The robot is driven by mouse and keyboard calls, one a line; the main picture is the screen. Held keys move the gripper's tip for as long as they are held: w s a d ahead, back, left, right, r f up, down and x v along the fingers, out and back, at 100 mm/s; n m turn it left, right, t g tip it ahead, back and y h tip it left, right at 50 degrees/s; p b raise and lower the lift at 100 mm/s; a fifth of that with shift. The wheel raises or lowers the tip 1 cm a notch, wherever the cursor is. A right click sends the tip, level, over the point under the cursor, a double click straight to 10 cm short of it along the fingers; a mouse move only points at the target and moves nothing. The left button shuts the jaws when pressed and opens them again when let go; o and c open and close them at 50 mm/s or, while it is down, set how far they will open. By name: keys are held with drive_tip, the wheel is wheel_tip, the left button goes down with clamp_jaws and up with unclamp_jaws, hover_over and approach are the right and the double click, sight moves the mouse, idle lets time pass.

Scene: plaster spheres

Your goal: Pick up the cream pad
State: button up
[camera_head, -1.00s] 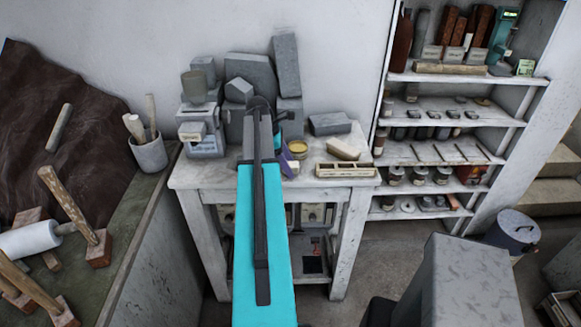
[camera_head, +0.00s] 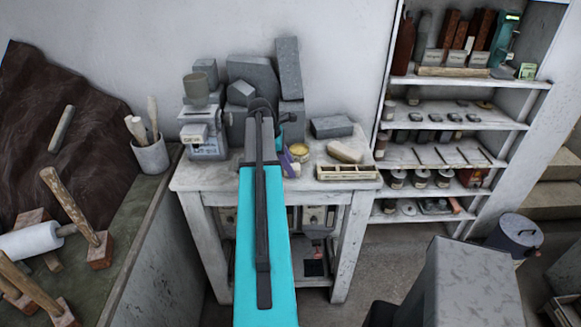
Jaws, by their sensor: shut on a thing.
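A cream, rounded block (camera_head: 344,152), which looks like the cream pad, lies on the white worktable (camera_head: 212,178). It is near the table's right end, just behind a shallow compartment tray. My turquoise and dark arm reaches forward to the table, left of the cream block. Its far end overlaps the grey blocks in the picture. My gripper's jaws are hidden behind the arm, so I cannot see what they hold. No part of my arm visibly touches the cream block.
The wooden compartment tray (camera_head: 346,173) lies at the table's front right edge. A grey block (camera_head: 331,127) sits behind the cream block. A yellowish tin (camera_head: 299,152) and a purple item (camera_head: 288,166) are beside my arm. Grey blocks (camera_head: 252,72) stand at the back. Shelves (camera_head: 455,120) stand right.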

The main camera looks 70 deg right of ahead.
sight(294, 166)
drive_tip(key=shift+r, duration=0.1)
drive_tip(key=shift+r+b, duration=1)
drive_tip(key=shift+r, duration=0.55)
drive_tip(key=s+a+r+b, duration=0.1)
drive_tip(key=s+a+b, duration=0.4)
drive_tip(key=s+a, duration=0.5)
drive_tip(key=shift+s+a+r, duration=0.2)
drive_tip(key=shift+a+r, duration=0.1)
drive_tip(key=shift+a, duration=0.8)
drive_tip(key=o, duration=0.4)
drive_tip(key=shift+c, duration=0.2)
drive_tip(key=c, duration=0.5)
drive_tip(key=shift+o, duration=0.2)
